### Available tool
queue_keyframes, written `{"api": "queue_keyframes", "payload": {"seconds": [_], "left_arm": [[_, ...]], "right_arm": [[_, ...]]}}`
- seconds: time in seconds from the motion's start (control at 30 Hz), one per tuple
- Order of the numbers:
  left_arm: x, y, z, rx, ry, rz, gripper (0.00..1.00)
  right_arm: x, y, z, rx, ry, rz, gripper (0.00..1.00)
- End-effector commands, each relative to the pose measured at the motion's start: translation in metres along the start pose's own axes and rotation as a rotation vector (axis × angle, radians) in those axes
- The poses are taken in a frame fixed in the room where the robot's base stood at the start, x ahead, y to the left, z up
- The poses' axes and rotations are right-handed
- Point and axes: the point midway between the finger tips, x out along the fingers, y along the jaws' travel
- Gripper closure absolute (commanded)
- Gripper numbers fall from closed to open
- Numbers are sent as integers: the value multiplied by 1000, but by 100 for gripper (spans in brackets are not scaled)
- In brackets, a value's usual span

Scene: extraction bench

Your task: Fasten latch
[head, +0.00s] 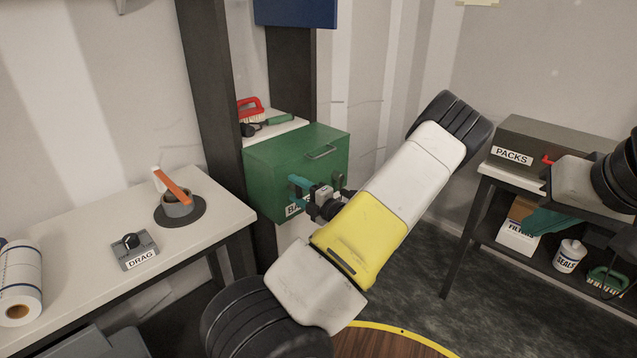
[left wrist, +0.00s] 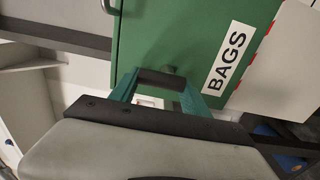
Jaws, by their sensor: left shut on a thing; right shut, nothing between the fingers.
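The green box labelled BAGS (head: 290,165) stands behind my left arm, its front partly hidden in the head view. It also shows in the left wrist view (left wrist: 200,35). My left gripper (head: 301,188) is at the front of the box. In the left wrist view, its teal fingers (left wrist: 158,88) are shut on a dark bar (left wrist: 160,77), which looks like the latch handle. The rest of the latch is mostly hidden, so I cannot tell whether it is fastened. My right gripper (head: 540,222) has teal fingers, shut and empty, in front of the right-hand shelf.
A white table (head: 80,225) on the left holds a DRAG dial box (head: 136,250), an orange-handled lever (head: 175,190) and a paper roll (head: 20,282). A PACKS box (head: 560,140) stands on the right bench. A dark post (head: 215,100) rises left of the green box.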

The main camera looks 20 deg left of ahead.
Motion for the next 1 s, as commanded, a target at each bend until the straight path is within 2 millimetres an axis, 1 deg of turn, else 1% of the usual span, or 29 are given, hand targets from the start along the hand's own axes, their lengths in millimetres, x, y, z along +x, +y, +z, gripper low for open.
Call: {"api": "queue_keyframes", "payload": {"seconds": [0.5,0.53,0.63,0.9,1.0], "left_arm": [[-1,-1,1,23,-3,-2,86],[-1,-1,1,23,-3,-2,43],[-1,-1,1,23,-2,-2,24],[0,0,0,21,-1,-1,24],[-4,0,1,20,-2,-1,24]], "right_arm": [[0,0,0,0,0,0,100],[0,0,0,0,0,0,100],[0,0,0,0,0,0,100],[0,0,0,0,0,0,100],[0,0,0,0,0,0,100]]}}
